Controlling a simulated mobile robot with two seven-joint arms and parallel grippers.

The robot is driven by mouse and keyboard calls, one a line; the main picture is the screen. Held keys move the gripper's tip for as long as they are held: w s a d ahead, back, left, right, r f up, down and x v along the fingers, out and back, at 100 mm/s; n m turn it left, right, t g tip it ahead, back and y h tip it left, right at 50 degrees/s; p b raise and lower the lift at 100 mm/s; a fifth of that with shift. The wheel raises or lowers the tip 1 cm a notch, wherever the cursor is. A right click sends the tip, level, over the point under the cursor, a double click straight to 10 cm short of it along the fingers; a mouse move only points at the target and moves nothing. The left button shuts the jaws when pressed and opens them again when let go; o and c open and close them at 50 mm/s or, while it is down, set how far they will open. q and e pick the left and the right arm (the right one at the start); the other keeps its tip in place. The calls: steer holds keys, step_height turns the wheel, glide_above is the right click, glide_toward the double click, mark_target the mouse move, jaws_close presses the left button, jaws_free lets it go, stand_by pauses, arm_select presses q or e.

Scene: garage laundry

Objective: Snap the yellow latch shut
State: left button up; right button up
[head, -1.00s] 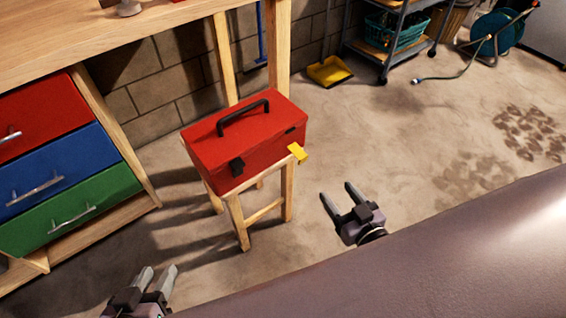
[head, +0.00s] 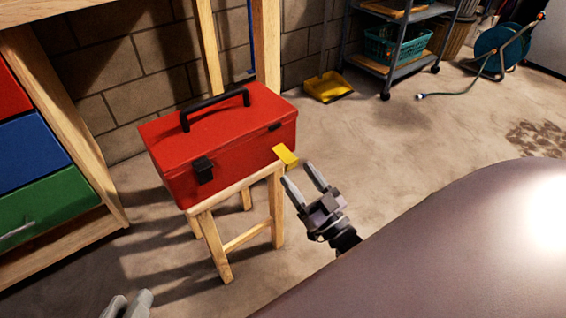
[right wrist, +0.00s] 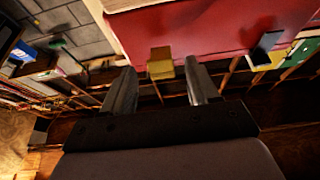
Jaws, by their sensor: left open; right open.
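The yellow latch (head: 286,156) hangs out from the front right of the red toolbox (head: 225,140), swung open. It also shows in the right wrist view (right wrist: 160,64), between and beyond the fingertips. A black latch (head: 203,170) lies flat against the box front at the left. My right gripper (head: 302,175) is open and empty, just right of and below the yellow latch; I cannot tell whether they touch. My left gripper (head: 127,304) is open at the bottom edge, partly cut off, away from the box.
The toolbox stands on a wooden stool (head: 230,242). Left is a workbench with red, blue and green drawers (head: 45,205). A block wall (head: 120,80) is behind. A yellow dustpan (head: 328,87) and a grey cart (head: 398,50) stand at the back. The floor to the right is open.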

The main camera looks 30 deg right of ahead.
mark_target(292, 167)
steer(key=b+x, duration=0.1)
steer(key=x, duration=0.4)
steer(key=shift+w+r, duration=0.15)
steer(key=shift+w, duration=0.2)
steer(key=c, duration=1)
